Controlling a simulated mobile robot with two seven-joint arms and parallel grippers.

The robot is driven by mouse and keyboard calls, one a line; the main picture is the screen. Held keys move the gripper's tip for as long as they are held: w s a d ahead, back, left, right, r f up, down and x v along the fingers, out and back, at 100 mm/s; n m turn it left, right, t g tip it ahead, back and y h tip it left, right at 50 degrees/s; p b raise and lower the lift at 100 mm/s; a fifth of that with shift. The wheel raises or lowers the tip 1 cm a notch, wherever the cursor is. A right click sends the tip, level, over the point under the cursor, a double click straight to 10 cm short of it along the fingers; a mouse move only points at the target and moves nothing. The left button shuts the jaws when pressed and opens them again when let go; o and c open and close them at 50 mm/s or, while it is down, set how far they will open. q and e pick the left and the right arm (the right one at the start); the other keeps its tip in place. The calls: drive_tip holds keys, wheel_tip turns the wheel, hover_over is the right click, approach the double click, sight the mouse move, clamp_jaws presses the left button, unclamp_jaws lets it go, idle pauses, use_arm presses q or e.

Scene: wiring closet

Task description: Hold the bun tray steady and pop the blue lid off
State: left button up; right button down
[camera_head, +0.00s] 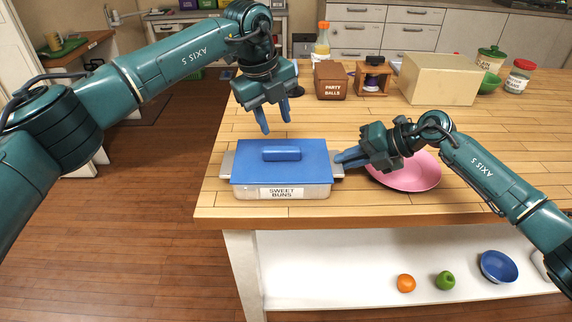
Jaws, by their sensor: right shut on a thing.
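The bun tray (310,192) is a metal box labelled "SWEET BUNS" on the wooden table near its front left corner. Its blue lid (250,172) sits on top and has a raised blue handle (281,154). My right gripper (341,160) is shut on the tray's right-hand metal handle. My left gripper (275,117) is above and behind the lid, pointing down. Its two blue fingers are apart with nothing between them. The inside of the tray is hidden by the lid.
A pink plate (412,176) lies right of the tray, partly behind my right arm. A brown "PARTY BALLS" box (331,80), a bottle (322,40), a wooden grinder (373,76), a cream box (440,80) and jars stand further back. The table (480,130) is clear at centre right.

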sight(281, 148)
use_arm(q)
drive_tip(key=n, duration=0.5)
drive_tip(key=shift+a+r+g, duration=0.25)
drive_tip(key=shift+r+g, duration=0.05)
drive_tip(key=n, duration=0.4)
drive_tip(key=n+g, duration=0.1)
drive_tip(key=n, duration=0.1)
drive_tip(key=shift+a+r+n+h, duration=0.3)
drive_tip(key=shift+r+h, duration=0.05)
drive_tip(key=shift+h, duration=0.05)
drive_tip(key=shift+x, duration=4.45)
clamp_jaws()
